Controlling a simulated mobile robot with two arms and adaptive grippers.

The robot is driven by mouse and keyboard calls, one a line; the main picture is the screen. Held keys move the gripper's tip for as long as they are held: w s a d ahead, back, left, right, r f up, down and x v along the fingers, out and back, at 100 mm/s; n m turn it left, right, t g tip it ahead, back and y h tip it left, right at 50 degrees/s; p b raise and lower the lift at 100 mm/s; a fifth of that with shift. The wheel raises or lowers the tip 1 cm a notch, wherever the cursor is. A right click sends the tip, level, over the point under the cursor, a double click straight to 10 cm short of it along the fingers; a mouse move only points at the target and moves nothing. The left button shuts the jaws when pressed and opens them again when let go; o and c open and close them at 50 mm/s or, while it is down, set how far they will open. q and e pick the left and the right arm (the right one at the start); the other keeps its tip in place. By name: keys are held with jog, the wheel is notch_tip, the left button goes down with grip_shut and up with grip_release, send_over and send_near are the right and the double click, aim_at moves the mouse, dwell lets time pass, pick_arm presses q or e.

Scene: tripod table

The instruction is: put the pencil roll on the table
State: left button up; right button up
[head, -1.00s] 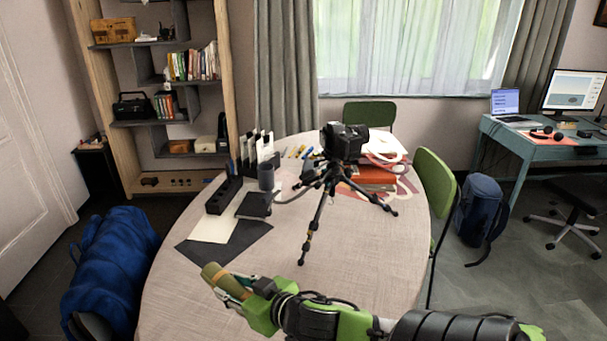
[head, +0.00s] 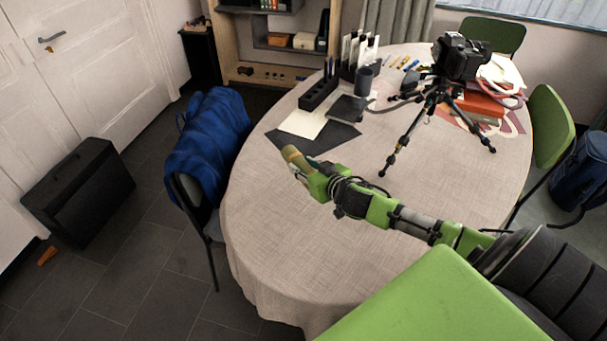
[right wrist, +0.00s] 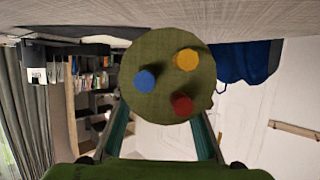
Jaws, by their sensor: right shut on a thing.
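The pencil roll (head: 296,158) is an olive-green cylinder with a tan band, held by my right gripper (head: 305,172) over the left part of the table (head: 270,225). In the right wrist view the roll (right wrist: 160,108) shows its round end with blue, yellow and red pencil ends, between the two fingers (right wrist: 160,135). The gripper is shut on it. Whether the roll touches the tabletop I cannot tell for sure; the wrist view shows the table surface close by. My left gripper is not in view.
A tripod with a camera (head: 460,58) stands on the table behind my right arm. A dark sheet (head: 325,140), a black organizer (head: 318,95) and red books (head: 480,103) lie farther back. The table's front left is clear.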

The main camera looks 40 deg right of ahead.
jog(key=shift+w+d+f, duration=0.15)
jog(key=shift+w+f, duration=0.3)
jog(key=shift+f, duration=0.05)
jog(key=shift+w+f+b, duration=0.1)
jog(key=shift+f+b, duration=0.2)
jog(key=shift+f, duration=1.3)
jog(key=shift+f, duration=0.1)
jog(key=shift+f, duration=0.15)
jog(key=o, duration=1.2)
